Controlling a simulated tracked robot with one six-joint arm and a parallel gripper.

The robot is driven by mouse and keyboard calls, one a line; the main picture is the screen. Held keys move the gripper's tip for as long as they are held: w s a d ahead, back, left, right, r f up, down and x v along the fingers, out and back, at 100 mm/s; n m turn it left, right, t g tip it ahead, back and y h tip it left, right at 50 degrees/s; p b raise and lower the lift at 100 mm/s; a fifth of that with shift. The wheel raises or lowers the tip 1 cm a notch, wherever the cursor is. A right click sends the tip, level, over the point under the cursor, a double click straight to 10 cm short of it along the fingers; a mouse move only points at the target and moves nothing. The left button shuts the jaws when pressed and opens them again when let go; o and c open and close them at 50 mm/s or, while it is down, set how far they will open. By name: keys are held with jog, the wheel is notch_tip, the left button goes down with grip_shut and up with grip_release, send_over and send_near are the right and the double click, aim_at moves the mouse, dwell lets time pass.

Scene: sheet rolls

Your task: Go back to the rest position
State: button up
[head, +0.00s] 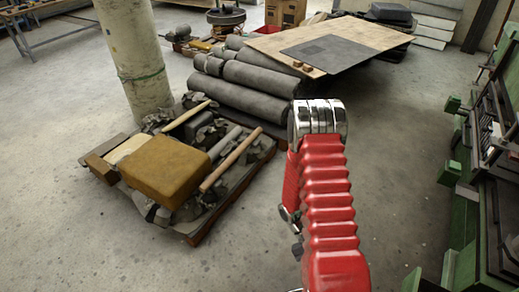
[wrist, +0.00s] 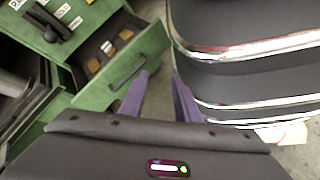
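My gripper (wrist: 160,76) shows in the wrist view as two purple fingers, apart with a gap between them. Nothing shows held between them. A green drawer (wrist: 125,70), pulled open with several small brown pieces in it, lies beyond and left of the fingers. In the head view my red arm rises at the centre right and ends in shiny metal rings. My gripper is not visible in that view.
A pallet (head: 203,238) with a yellow-brown block (head: 165,168) stands left of my arm. Grey rolls (head: 252,98) and a wooden board (head: 330,42) lie behind. A green cabinet (head: 465,215) borders the right. Dark chrome-edged surfaces (wrist: 250,75) fill the wrist view's right.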

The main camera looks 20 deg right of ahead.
jog(key=w+a+r+n+t+y, duration=0.1)
jog(key=w+a+r+t, duration=0.15)
jog(key=r, duration=0.35)
jog(key=w+a+r+t, duration=0.1)
jog(key=w+a+r, duration=0.1)
jog(key=w+r, duration=0.25)
jog(key=a+r+n+t, duration=0.1)
jog(key=a+r+t, duration=0.3)
jog(key=r, duration=0.6)
jog(key=a+r+n+t+y, duration=0.1)
jog(key=a+r+t, duration=0.3)
jog(key=r, duration=0.7)
jog(key=a+r+n+t+y, duration=0.1)
jog(key=a+r+t, duration=0.4)
jog(key=r, duration=0.5)
jog(key=shift+r, duration=0.4)
